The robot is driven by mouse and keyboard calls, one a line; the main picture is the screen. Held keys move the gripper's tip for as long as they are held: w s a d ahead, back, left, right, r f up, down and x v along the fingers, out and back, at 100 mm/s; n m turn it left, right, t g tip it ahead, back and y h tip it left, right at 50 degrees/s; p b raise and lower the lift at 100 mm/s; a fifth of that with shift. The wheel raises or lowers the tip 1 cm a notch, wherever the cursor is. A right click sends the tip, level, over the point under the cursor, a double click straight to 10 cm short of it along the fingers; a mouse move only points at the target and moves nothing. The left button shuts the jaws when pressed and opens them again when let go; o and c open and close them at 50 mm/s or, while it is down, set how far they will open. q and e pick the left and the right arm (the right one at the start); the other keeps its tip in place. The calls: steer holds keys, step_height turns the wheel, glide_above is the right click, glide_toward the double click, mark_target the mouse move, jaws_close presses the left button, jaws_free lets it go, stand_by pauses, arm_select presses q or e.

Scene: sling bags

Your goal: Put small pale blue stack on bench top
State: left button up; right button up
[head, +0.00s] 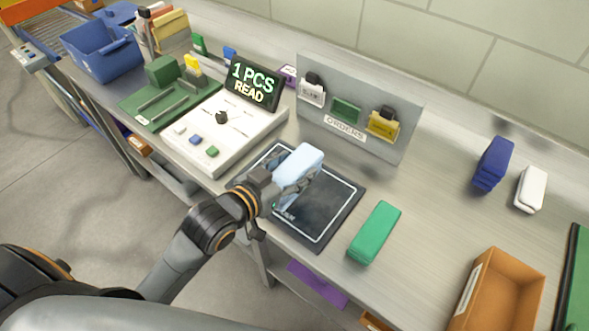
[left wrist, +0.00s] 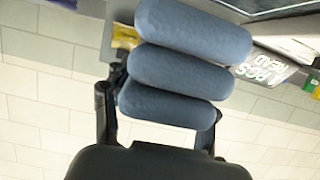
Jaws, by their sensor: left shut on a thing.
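The small pale blue stack (head: 299,163) is in my left gripper (head: 284,190), over the back part of a dark mat with a white outline. The left wrist view shows the stack (left wrist: 185,68) as three rounded, folded layers between the fingers of my left gripper (left wrist: 155,122). The gripper is shut on it. I cannot tell how high the stack is above the mat. The grey metal bench top (head: 432,215) runs across the scene, with bare metal right of the mat. My right gripper is not in view.
On the bench are the dark mat (head: 325,212), a green stack (head: 374,232), a dark blue stack (head: 492,164), a white stack (head: 530,189) and an open orange-brown box (head: 512,262). A grey orders board (head: 390,95) stands behind the mat. A white counter device (head: 240,125) is left.

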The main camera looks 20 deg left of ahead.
arm_select(q)
steer(key=s, duration=0.1)
steer(key=s+r, duration=0.1)
steer(key=s, duration=0.1)
steer(key=s+d+b, duration=0.1)
steer(key=shift+s+r, duration=0.3)
steer(key=shift+r, duration=0.1)
steer(key=s+r+p, duration=0.2)
steer(key=s+p, duration=0.2)
steer(key=p, duration=0.1)
steer(key=w+a+n+y+b, duration=0.4)
steer(key=w+a+y+b, duration=0.15)
steer(key=w, duration=0.25)
steer(key=s+d+m+h+p, duration=0.4)
steer(key=s+d+h+p, duration=0.1)
steer(key=s, duration=0.3)
steer(key=shift+d, duration=0.7)
steer(key=shift+h, duration=0.25)
